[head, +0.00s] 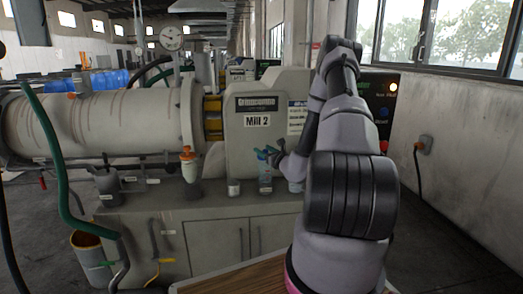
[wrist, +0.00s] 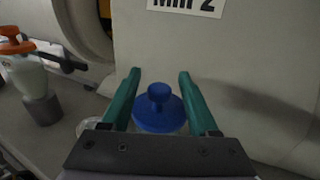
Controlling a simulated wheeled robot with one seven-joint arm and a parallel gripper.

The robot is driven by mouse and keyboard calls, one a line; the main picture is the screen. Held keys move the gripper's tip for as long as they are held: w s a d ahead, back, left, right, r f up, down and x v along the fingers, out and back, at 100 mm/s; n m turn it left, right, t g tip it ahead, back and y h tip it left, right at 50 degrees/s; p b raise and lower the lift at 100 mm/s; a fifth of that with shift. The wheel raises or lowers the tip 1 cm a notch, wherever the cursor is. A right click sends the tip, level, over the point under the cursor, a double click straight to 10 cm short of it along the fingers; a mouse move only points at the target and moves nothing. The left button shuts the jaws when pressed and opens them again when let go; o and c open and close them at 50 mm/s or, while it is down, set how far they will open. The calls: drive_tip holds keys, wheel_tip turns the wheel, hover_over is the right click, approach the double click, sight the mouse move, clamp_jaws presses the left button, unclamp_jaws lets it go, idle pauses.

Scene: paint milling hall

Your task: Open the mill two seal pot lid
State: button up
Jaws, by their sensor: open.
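The seal pot's blue lid (wrist: 158,112), round with a knob on top, sits between the fingers of my gripper (wrist: 160,76) in the wrist view. The teal fingers are open, one on each side of the lid, and I cannot tell whether they touch it. In the head view my gripper (head: 268,153) is at the top of a small clear pot (head: 265,185) on the bench in front of the mill housing labelled Mill 2 (head: 247,150). In the wrist view the pot's body is mostly hidden under the lid and gripper.
A white vessel with an orange top (head: 188,165) stands left on the bench (head: 140,210), and also shows in the wrist view (wrist: 30,80). A small pale cup (head: 233,188) is just left of the pot. A green hose (head: 57,160) hangs at far left.

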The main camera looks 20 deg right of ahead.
drive_tip(key=shift+w+a, duration=0.15)
drive_tip(key=shift+w, duration=0.85)
drive_tip(key=shift+c, duration=0.3)
clamp_jaws()
drive_tip(key=shift+w+r, duration=0.1)
drive_tip(key=shift+w+r+m+g, duration=0.1)
drive_tip(key=shift+w+m+g, duration=0.1)
drive_tip(key=shift+g, duration=0.5)
drive_tip(key=shift+w+r+m+g, duration=0.1)
drive_tip(key=shift+w+m+g, duration=0.1)
drive_tip(key=shift+g, duration=0.5)
drive_tip(key=shift+w+d+f+m+g, duration=0.15)
drive_tip(key=shift+w+m+g, duration=0.1)
drive_tip(key=shift+g, duration=0.45)
drive_tip(key=shift+w+d+r+m+g, duration=0.15)
drive_tip(key=shift+m+g, duration=0.1)
drive_tip(key=shift+g, duration=0.45)
drive_tip(key=shift+f, duration=0.15)
